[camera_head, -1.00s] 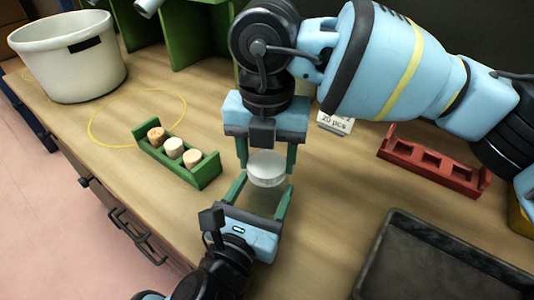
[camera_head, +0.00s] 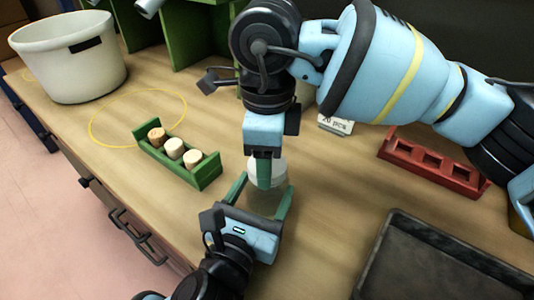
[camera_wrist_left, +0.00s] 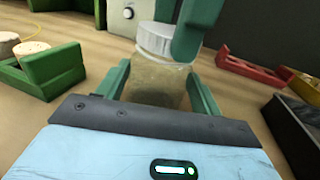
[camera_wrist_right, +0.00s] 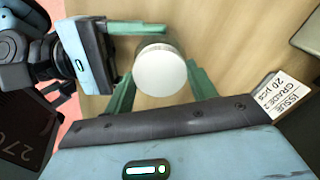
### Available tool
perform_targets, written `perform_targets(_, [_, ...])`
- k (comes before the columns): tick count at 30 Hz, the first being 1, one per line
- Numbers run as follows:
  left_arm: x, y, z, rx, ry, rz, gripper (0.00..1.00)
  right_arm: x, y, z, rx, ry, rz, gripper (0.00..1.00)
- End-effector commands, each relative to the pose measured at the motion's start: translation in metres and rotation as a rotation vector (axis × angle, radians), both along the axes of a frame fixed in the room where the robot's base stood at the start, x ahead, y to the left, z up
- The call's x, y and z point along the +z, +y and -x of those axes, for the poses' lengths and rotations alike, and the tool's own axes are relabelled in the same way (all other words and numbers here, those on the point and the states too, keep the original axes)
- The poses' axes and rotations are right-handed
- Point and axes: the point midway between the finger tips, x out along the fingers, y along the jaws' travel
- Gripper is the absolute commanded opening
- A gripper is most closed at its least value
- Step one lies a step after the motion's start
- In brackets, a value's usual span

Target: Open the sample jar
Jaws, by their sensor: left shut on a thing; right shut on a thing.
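The sample jar is a clear jar (camera_wrist_left: 155,84) with a ridged white lid (camera_wrist_left: 153,40). It stands upright on the bench, and the lid sits on its top. The lid also shows from above in the right wrist view (camera_wrist_right: 160,68). My left gripper (camera_head: 264,188) is shut on the jar's body from the front, one finger on each side. My right gripper (camera_wrist_right: 161,85) reaches down from above and is shut on the lid. One of its fingers hides part of the lid in the head and left wrist views. I cannot tell whether the lid is loose.
A green rack (camera_head: 208,176) with three corks stands left of the jar. An empty red rack (camera_head: 433,162) and a dark tray (camera_head: 440,262) are on the right. A white pot (camera_head: 70,60) is at the back left, and a small label card (camera_head: 336,124) stands behind the jar.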

Motion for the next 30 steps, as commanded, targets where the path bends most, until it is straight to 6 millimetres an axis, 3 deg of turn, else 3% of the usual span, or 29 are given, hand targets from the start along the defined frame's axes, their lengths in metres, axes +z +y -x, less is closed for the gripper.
perform_targets(30, [-0.0011,0.0002,-0.0004,0.001,0.003,-0.001,0.02,0.001,-0.0001,0.0013,1.649,-0.001,0.0,0.29])
